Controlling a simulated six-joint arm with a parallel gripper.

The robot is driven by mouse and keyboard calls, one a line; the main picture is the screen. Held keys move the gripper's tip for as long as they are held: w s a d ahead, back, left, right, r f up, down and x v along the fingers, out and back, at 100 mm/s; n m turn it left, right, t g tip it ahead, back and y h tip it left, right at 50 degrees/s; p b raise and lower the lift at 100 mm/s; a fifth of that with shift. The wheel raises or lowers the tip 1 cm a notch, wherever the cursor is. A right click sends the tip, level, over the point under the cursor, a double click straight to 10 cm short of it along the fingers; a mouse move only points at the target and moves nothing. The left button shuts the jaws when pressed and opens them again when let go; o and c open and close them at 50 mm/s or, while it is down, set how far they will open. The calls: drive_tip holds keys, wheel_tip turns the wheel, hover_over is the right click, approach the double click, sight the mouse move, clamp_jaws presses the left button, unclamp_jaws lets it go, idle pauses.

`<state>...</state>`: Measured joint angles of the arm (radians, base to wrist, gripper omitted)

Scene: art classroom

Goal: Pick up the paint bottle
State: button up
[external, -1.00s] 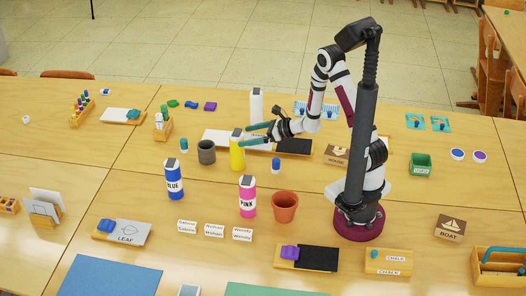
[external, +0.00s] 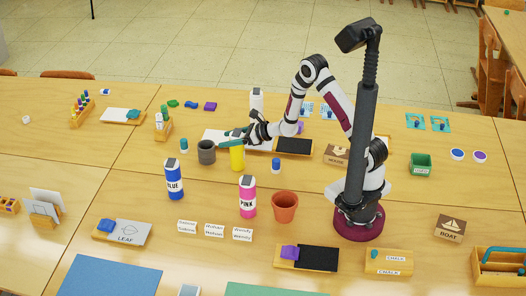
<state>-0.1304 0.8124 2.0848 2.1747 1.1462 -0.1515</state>
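A yellow paint bottle (external: 237,158) stands upright near the middle of the table, its top hidden by my gripper. My gripper (external: 232,138) reaches in from the right with its teal fingers at the bottle's upper part. The fingers are spaced apart, but whether they press on the bottle is unclear. A blue paint bottle (external: 174,181) labelled BLUE stands to the front left. A pink one (external: 248,198) labelled PINK stands in front. A white bottle (external: 257,101) stands behind my gripper.
A grey cup (external: 206,152) stands close on the yellow bottle's left. A small blue-capped jar (external: 276,166) is to its right, and a terracotta pot (external: 285,207) is in front. A black-topped tray (external: 295,146) lies behind right. Some bare table lies between the bottles.

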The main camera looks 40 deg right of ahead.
clamp_jaws()
drive_tip(key=shift+r, duration=0.1)
